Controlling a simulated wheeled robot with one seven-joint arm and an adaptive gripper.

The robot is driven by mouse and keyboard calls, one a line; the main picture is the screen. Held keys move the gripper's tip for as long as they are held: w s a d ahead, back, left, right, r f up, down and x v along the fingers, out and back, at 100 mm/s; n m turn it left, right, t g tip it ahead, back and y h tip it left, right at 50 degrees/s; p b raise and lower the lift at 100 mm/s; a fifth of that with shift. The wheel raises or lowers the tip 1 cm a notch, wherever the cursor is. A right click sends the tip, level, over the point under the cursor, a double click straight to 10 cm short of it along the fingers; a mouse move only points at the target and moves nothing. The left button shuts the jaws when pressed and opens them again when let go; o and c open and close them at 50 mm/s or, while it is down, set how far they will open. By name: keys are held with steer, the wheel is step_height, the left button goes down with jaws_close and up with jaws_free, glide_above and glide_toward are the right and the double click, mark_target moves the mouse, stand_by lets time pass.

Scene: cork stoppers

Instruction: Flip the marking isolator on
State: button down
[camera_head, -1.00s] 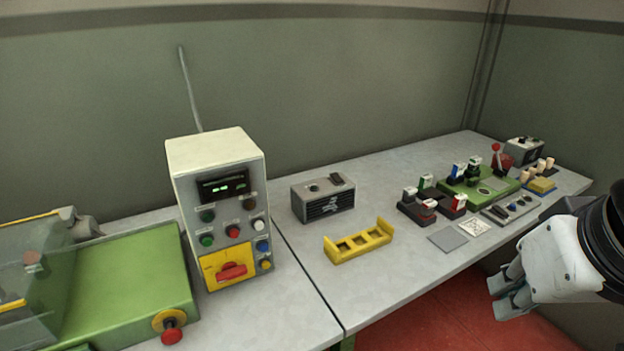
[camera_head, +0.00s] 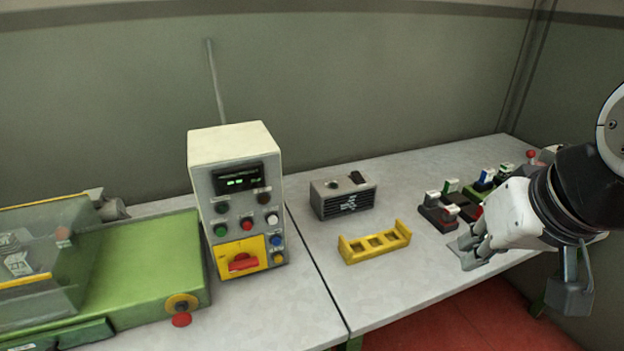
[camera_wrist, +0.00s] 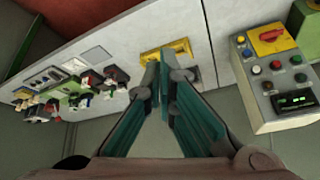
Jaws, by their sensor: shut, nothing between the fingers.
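The control box (camera_head: 232,158) is cream with a grey front, lit green display and several coloured buttons. Low on its front, a red rotary handle (camera_head: 243,262) lies roughly horizontal on a yellow plate (camera_head: 262,247); it looks like the isolator, but its labels are too small to read. In the wrist view, the red handle (camera_wrist: 268,36) is at the upper right, with the box upside down. My gripper (camera_head: 468,252) is shut and empty near the front edge of the right table, well right of the box and apart from it. Its fingers (camera_wrist: 160,78) point towards the yellow rack.
A yellow rack (camera_head: 375,243) and a grey speaker-like box (camera_head: 343,196) stand on the right table between control box and gripper. Small stamps (camera_head: 438,212) are partly hidden behind my arm. A green machine (camera_head: 140,260) with a red knob (camera_head: 181,319) stands left.

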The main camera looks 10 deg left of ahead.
steer(key=w+a+f+n+y+p, duration=0.1)
steer(key=w+a+f, duration=0.2)
steer(key=w+a, duration=0.55)
steer(key=n+t+y+p, duration=0.2)
steer(key=n+p, duration=0.1)
steer(key=n, duration=0.1)
glide_toward(243, 264)
steer(key=d+r, duration=0.3)
steer(key=r, duration=0.1)
steer(key=shift+w+d+f, duration=0.1)
steer(key=shift+w+d, duration=0.05)
steer(key=shift+w, duration=0.2)
steer(key=shift+f+b, duration=0.1)
steer(key=shift+b, duration=0.2)
steer(key=x, duration=1)
steer(key=shift+b, duration=0.3)
